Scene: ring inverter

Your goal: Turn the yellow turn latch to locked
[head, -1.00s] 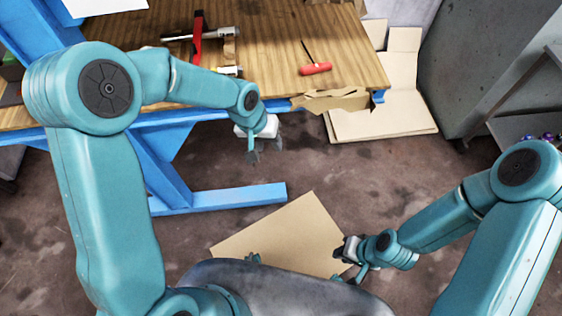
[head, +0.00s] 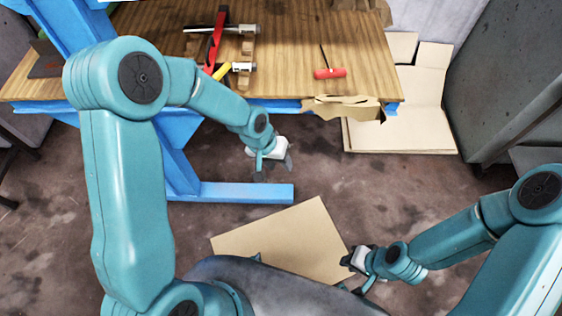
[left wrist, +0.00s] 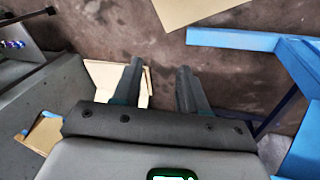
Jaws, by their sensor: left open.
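A small yellow part (head: 222,70), which looks like the turn latch, shows on the wooden workbench (head: 290,75). It lies beside a red bar (head: 216,40) and a metal cylinder with a black end (head: 243,67). The latch is small and partly covered, so its position cannot be read. My left gripper (head: 273,168) is open and empty, in front of and below the bench's front edge, well apart from the latch. Its two spread fingers also show in the left wrist view (left wrist: 160,68), over the floor. My right gripper (head: 350,264) is low at the right; its jaws are unclear.
A red-handled screwdriver (head: 329,73) lies on the bench's right part. Torn cardboard (head: 345,107) hangs over the front edge. A blue frame (head: 240,192) stands under the bench. Flat cardboard (head: 285,240) lies on the floor. A grey cabinet (head: 505,75) stands at the right.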

